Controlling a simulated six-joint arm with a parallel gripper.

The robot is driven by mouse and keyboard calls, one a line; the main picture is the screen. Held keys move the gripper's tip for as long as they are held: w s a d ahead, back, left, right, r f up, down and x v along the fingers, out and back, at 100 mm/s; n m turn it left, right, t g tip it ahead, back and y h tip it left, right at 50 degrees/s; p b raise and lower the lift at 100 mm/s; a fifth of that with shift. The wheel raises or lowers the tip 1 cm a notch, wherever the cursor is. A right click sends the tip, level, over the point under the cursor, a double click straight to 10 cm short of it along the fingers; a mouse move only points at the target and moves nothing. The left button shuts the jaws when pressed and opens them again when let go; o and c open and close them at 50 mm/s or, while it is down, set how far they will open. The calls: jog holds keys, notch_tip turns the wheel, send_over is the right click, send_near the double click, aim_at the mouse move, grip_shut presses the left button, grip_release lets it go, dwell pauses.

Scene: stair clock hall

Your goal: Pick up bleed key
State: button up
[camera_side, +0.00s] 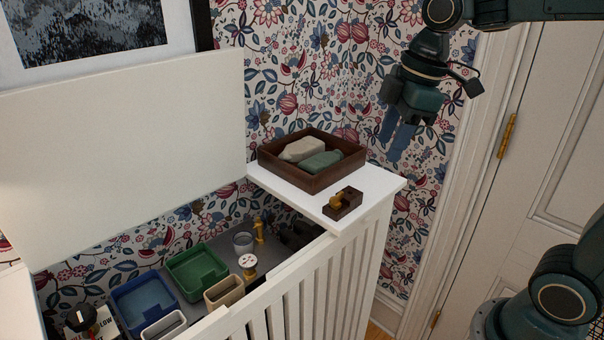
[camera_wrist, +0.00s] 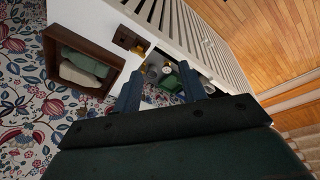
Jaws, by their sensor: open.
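A small brass piece, which looks like the bleed key (camera_side: 338,200), rests in a dark wooden block (camera_side: 350,207) on the white cabinet top's front corner. The block (camera_wrist: 126,37) also shows near the top of the wrist view, with a bit of brass (camera_wrist: 138,49) at its edge. My gripper (camera_side: 396,142) is open and empty, hanging in the air above and to the right of the block in the side view. In the wrist view my gripper's blue fingers (camera_wrist: 160,85) are spread apart with nothing between them.
A brown wooden tray (camera_side: 275,172) with a beige and a green soap-like piece stands behind the block. The white cabinet top (camera_side: 385,187) ends close to the block. Left, the open slatted cabinet holds a green bin (camera_side: 197,271), a blue bin (camera_side: 145,303) and small fittings.

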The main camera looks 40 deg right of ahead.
jog(key=w+d+f+n+g, duration=0.2)
jog(key=w+f+n, duration=0.2)
jog(key=w+n, duration=0.4)
jog(key=w, duration=0.3)
jog(key=shift+d+g, duration=0.2)
jog(key=shift+g, duration=0.1)
jog(key=shift+w, duration=0.1)
send_over(337, 193)
jog(key=shift+d+f, duration=0.15)
jog(key=shift+f, duration=1.95)
jog(key=shift+d+f, duration=0.15)
jog(key=shift+f, duration=1.95)
jog(key=shift+a+f, duration=0.2)
jog(key=shift+f, duration=1.1)
jog(key=shift+a+f, duration=0.15)
jog(key=shift+f, duration=1.15)
grip_shut()
